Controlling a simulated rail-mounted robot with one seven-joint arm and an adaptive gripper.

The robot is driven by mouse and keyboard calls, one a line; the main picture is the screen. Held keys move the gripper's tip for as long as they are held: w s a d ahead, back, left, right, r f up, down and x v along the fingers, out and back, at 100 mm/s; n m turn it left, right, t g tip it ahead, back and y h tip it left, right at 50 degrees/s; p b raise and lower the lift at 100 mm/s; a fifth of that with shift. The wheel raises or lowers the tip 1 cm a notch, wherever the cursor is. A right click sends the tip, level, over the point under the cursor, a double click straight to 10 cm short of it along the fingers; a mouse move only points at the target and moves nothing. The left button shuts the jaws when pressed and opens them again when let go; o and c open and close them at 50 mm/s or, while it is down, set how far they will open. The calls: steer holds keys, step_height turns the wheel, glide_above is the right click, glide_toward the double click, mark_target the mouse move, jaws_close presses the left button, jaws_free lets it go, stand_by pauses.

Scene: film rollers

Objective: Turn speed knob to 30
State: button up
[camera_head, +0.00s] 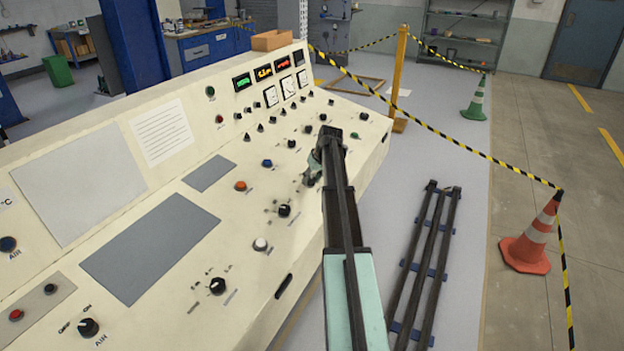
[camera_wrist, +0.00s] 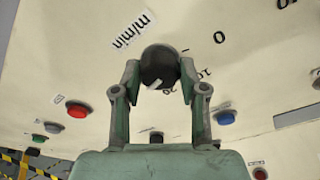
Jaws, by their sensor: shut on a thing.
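The speed knob (camera_wrist: 160,62) is round and black, on the cream sloped panel, with "m/min" printed beside it in the wrist view. Digits 0, 10 and 20 show around its right and lower side; a small pale mark sits at its lower edge near the 20. I cannot read a 30. My gripper (camera_wrist: 159,76) is shut on the knob, one finger on each side. In the head view my gripper (camera_head: 312,172) is at the panel's right part, and my arm hides much of that area, including the knob.
The control panel (camera_head: 110,260) carries other knobs close by: a black one (camera_head: 284,210), a white one (camera_head: 261,244) and an orange button (camera_head: 240,185). In the wrist view a red button (camera_wrist: 78,109) and a blue one (camera_wrist: 225,117) flank my gripper. Black rails (camera_head: 428,255) lie on the floor right.

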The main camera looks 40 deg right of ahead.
steer(key=o, duration=1.1)
steer(key=shift+o, duration=0.2)
steer(key=v, duration=1.2)
